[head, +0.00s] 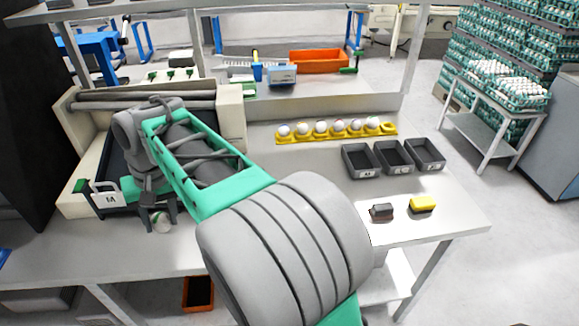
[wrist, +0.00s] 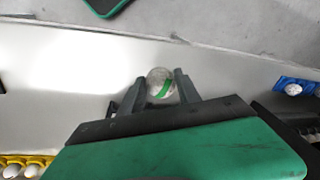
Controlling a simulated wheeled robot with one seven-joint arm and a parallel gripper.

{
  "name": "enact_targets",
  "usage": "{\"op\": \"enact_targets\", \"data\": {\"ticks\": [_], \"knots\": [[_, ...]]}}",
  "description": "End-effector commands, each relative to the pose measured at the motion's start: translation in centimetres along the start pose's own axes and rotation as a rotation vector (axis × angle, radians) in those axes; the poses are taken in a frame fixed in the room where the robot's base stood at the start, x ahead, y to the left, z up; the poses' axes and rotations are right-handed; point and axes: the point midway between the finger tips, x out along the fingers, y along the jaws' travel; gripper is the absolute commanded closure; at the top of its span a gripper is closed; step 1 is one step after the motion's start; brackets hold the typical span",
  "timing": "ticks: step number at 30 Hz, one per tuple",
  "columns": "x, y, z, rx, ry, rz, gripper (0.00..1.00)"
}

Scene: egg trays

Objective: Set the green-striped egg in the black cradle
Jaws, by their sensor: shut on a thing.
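The green-striped egg (head: 162,224) is white with a green band. It is held between the fingertips of my gripper (head: 160,220), over the left part of the table near its front edge. The black cradle (head: 382,210) is a small dark block on the right part of the table, far right of my gripper. I cannot see it in the wrist view.
A yellow cradle (head: 423,204) sits right of the black one. Three dark bins (head: 362,160) stand behind them. A yellow rack (head: 290,139) with several white eggs lies at the back. A beige machine (head: 231,115) stands at the left. The table between is partly hidden by my arm.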

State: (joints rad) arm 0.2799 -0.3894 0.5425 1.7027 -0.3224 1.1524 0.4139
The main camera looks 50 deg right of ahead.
Motion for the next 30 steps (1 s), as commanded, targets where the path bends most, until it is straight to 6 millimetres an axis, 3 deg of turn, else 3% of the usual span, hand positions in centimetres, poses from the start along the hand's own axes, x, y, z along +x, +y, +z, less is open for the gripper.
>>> {"op": "enact_targets", "data": {"ticks": [6,14,20,24,29,30], "knots": [[-1.3,8.4,-3.4,0.675,0.093,0.068,0.72],[-2.5,20.9,-4.2,1.554,0.219,0.157,0.72],[-3.8,30.6,-1.8,2.226,0.316,0.225,0.72],[-4.7,36.9,1.3,2.682,0.381,0.270,0.72],[-5.4,41.7,4.8,3.066,0.438,0.306,0.72],[-5.5,42.4,5.4,-3.065,-0.438,-0.306,0.72]]}}
